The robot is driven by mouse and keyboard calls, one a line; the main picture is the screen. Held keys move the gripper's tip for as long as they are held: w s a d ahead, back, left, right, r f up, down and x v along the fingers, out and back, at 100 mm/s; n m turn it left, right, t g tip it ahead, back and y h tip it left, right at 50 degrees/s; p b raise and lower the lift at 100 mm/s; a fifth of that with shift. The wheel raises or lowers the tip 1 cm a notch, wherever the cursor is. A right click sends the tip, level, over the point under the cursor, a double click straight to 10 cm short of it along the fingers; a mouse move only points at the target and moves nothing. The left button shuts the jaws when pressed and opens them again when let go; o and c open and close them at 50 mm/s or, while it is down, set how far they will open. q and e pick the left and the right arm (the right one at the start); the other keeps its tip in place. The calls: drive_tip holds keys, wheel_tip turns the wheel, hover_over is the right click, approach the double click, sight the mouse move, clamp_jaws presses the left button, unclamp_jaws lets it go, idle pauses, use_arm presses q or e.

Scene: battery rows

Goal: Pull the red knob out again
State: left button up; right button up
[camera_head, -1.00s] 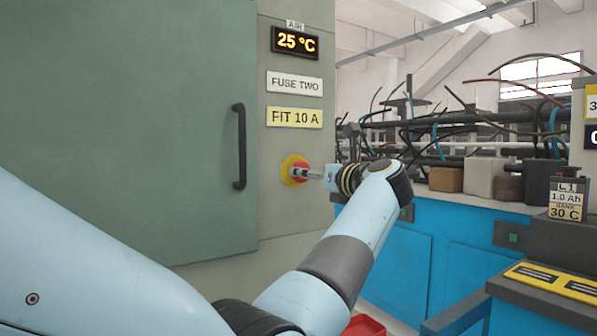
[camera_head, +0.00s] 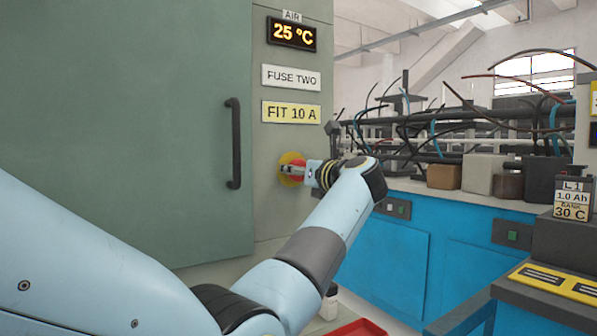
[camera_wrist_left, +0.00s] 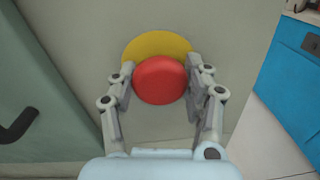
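The red knob (camera_wrist_left: 160,80) sits on a round yellow plate (camera_wrist_left: 157,46) on the grey-green cabinet. In the head view the knob (camera_head: 298,168) is partly covered by my left gripper (camera_head: 293,169). In the left wrist view the fingers of my left gripper (camera_wrist_left: 160,77) stand on both sides of the knob, very close to its edges. I see no clear gap there, but cannot tell whether they press on it. My right gripper is not in view.
A black handle (camera_head: 234,143) stands on the cabinet door left of the knob. Signs and an "AIR 25 °C" display (camera_head: 291,34) are above it. A blue bench (camera_head: 385,255) with cables and jars is to the right. A red tray (camera_head: 355,328) shows at the bottom.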

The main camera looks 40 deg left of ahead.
use_arm(q)
clamp_jaws()
drive_tip(key=shift+v, duration=0.9)
drive_tip(key=shift+d+f, duration=0.1)
drive_tip(key=o, duration=0.8)
unclamp_jaws()
drive_tip(key=shift+d, duration=0.1)
drive_tip(key=v, duration=0.7)
drive_tip(key=shift+s+d, duration=0.1)
drive_tip(key=shift+d, duration=0.05)
